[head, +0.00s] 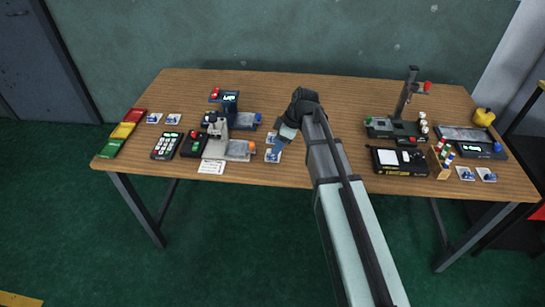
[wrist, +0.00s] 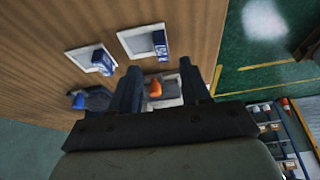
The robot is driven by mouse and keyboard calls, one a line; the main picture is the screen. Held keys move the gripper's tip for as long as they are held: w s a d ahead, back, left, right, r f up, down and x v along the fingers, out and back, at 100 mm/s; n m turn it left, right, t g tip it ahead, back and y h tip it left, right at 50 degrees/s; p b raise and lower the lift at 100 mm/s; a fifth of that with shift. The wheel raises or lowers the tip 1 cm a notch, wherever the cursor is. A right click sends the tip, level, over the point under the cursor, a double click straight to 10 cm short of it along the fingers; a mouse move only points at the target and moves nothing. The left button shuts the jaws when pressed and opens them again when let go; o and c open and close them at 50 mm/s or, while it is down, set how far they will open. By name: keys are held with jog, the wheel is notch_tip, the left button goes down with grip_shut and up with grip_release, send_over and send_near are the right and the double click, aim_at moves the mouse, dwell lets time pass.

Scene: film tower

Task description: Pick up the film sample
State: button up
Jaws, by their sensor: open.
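Small white squares, each bearing a blue-and-white piece, look like film samples; I cannot tell which one the task means. Two lie mid-table, the back one (head: 270,139) and the front one (head: 272,157). My gripper (head: 281,143) is above and just right of this pair, partly covering them. In the wrist view two such squares, one (wrist: 76,56) and another (wrist: 128,43), lie beyond and left of the fingertips. My gripper (wrist: 163,75) is open there, with nothing held between its fingers. Other pairs lie at the table's left (head: 173,119) and right (head: 466,174).
A grey instrument with an orange knob (head: 239,150) stands left of the middle pair, a dark blue-knobbed one (head: 240,118) behind it. A black stand (head: 392,127) and a flat black device (head: 399,162) stand right of my arm. The wooden table's (head: 315,175) middle front is clear.

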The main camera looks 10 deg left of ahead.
aim_at(271, 155)
jog(key=shift+x, duration=2.65)
jog(key=shift+s, duration=0.2)
grip_shut()
